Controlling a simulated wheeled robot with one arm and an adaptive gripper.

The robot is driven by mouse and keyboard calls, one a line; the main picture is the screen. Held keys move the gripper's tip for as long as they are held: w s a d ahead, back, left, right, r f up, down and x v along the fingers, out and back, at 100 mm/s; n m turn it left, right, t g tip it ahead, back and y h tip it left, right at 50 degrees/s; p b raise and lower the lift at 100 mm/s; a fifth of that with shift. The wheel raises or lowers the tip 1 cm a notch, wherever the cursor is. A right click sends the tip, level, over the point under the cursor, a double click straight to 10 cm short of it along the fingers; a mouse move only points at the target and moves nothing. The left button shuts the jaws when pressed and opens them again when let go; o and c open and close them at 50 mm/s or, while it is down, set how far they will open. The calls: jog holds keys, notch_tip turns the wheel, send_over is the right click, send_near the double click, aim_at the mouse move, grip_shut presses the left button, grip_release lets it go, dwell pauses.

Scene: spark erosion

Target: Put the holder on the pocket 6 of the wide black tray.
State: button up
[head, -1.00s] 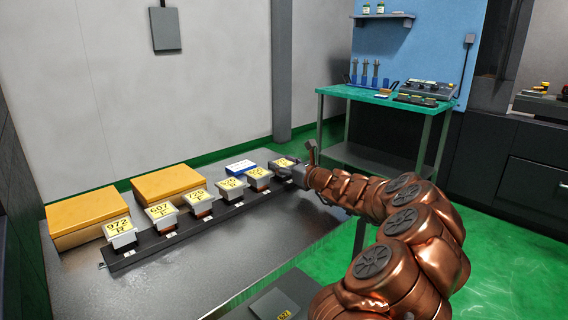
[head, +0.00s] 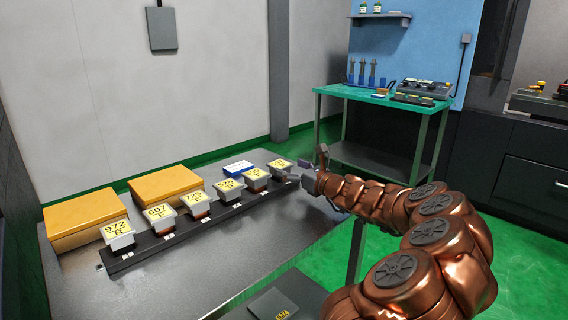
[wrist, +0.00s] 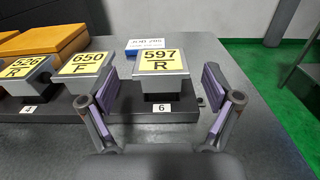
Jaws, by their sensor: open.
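The holder (wrist: 158,67) is a grey block with a yellow label reading 597 R. In the wrist view it sits upright at the pocket marked 6, at the right end of the wide black tray (wrist: 182,115). It also shows in the head view (head: 280,163) at the tray's (head: 150,252) far end. My gripper (wrist: 161,92) is open, its purple-padded fingers in front of the holder and apart on either side in the picture. In the head view my gripper (head: 306,170) is just right of the holder, with a gap between them.
Several other labelled holders stand in the tray, with the 650 F holder (wrist: 85,72) beside the 597 R one. Yellow boxes (head: 165,186) and a blue-and-white box (head: 238,167) lie behind. The table (head: 215,262) is bare in front. A green bench (head: 385,97) stands farther back.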

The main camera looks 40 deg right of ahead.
jog(key=shift+s+p, duration=0.45)
jog(key=shift+s, duration=3.15)
